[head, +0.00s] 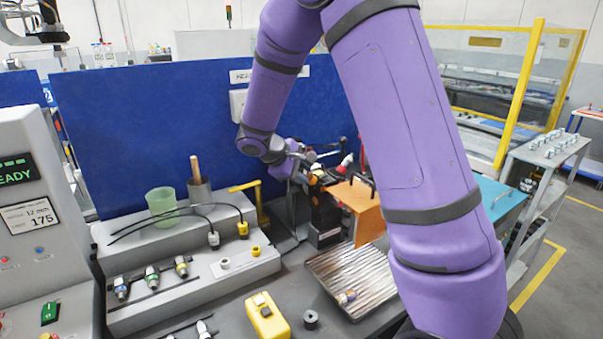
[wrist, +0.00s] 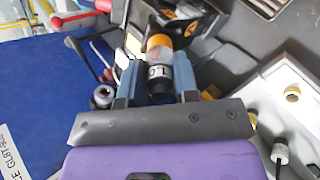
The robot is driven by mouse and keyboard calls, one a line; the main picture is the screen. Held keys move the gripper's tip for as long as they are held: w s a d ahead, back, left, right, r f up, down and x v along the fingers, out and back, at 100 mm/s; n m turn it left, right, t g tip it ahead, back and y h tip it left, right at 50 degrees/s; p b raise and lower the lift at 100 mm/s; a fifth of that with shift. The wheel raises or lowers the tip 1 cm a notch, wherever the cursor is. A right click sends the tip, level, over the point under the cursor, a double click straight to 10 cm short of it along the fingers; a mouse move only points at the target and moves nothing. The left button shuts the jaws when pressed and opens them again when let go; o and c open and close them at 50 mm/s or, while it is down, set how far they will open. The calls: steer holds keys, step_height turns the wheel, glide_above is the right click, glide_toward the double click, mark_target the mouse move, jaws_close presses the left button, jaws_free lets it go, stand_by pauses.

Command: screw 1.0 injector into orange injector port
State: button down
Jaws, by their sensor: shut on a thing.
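My gripper (wrist: 156,82) is shut on the 1.0 injector (wrist: 156,72), a dark cylinder with a white label reading "1.0", seen between the blue-grey fingers in the wrist view. Directly beyond its far end is an orange cylindrical part (wrist: 159,46), in line with it, which looks like the orange injector port. I cannot tell whether the injector is seated in it or only against it.
A red-handled lever (wrist: 72,19) and a round metal fitting (wrist: 103,96) lie left of the fingers. A blue panel (head: 150,115) stands close behind. A grey rack (head: 200,295) with several injectors, a ribbed metal tray (head: 335,270) and a yellow block (head: 267,318) occupy the bench.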

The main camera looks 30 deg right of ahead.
steer(key=shift+m, duration=0.3)
steer(key=m, duration=0.5)
steer(key=shift+m, duration=0.3)
steer(key=m, duration=0.6)
steer(key=m, duration=1.2)
steer(key=c, duration=0.7)
jaws_free()
steer(key=shift+c, duration=1.3)
